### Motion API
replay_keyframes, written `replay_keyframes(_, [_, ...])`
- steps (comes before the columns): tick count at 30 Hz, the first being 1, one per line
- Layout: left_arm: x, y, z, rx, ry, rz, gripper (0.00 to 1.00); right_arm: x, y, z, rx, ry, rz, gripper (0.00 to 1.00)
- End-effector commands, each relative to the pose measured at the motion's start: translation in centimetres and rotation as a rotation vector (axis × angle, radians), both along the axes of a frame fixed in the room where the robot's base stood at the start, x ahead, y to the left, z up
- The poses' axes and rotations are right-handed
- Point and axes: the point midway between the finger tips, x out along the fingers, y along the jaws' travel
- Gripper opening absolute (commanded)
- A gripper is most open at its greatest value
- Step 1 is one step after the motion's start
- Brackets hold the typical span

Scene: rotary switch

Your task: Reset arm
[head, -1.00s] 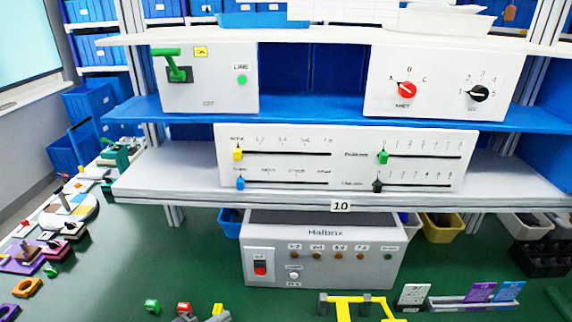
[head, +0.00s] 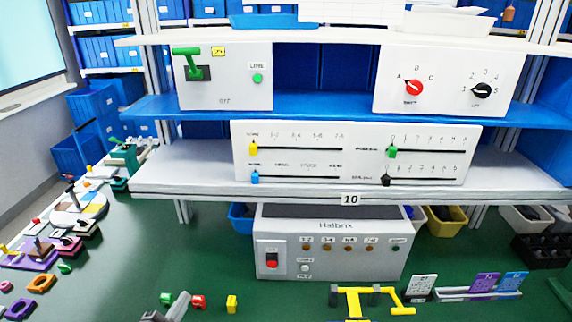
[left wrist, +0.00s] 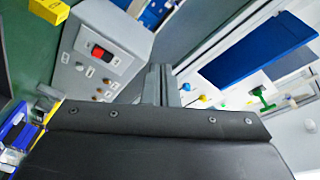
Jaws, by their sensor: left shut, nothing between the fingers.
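My left gripper (head: 180,303) shows at the bottom of the head view, beside small green and red blocks on the green table. In the left wrist view its fingers (left wrist: 163,85) are together with nothing between them. It is apart from the panels. The right upper panel (head: 445,80) on the blue shelf carries a red rotary knob (head: 413,88) marked A, B, C and a black numbered rotary knob (head: 482,91). My right gripper is not in view.
A grey control box (head: 330,250) with a red switch (head: 272,260) stands under the shelf. A white slider panel (head: 350,135) and a panel with a green lever (head: 190,62) are above. A yellow block (head: 231,303) and yellow frame (head: 350,300) lie in front.

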Motion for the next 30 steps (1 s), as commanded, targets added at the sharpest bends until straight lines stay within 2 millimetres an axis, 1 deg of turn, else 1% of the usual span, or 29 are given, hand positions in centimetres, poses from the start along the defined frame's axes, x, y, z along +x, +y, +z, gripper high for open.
replay_keyframes(3, [-1.1, 3.4, 1.3, -0.087, 0.019, 0.189, 0.0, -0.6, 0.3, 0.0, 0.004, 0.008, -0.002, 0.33])
replay_keyframes(7, [-3.2, 7.1, 1.9, -0.2, 0.08, 0.396, 0.0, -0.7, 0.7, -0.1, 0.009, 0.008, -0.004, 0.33])
replay_keyframes(9, [-4.7, 8.8, 1.7, -0.258, 0.13, 0.498, 0.0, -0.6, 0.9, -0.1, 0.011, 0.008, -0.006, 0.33])
replay_keyframes(12, [-7.1, 10.6, 1.1, -0.342, 0.223, 0.629, 0.0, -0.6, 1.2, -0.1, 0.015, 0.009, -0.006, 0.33])
replay_keyframes(14, [-8.8, 11.3, 0.6, -0.391, 0.289, 0.698, 0.0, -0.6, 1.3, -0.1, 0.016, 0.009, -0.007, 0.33])
replay_keyframes(15, [-10.0, 11.7, 0.2, -0.422, 0.338, 0.74, 0.0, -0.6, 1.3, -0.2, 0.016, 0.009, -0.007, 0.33])
replay_keyframes(17, [-11.8, 11.9, -0.4, -0.469, 0.416, 0.796, 0.0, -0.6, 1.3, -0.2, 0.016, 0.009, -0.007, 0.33])
replay_keyframes(20, [-15.0, 11.7, -1.5, -0.537, 0.561, 0.872, 0.0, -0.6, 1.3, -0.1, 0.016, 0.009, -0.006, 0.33])
replay_keyframes(21, [-16.3, 11.4, -1.9, -0.559, 0.621, 0.894, 0.0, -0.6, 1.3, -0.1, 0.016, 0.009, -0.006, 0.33])
replay_keyframes(24, [-19.3, 10.4, -2.6, -0.605, 0.764, 0.932, 0.0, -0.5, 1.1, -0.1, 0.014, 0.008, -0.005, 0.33])
replay_keyframes(30, [-24.0, 8.1, -3.0, -0.649, 0.994, 0.953, 0.0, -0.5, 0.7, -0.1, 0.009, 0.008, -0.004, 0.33])
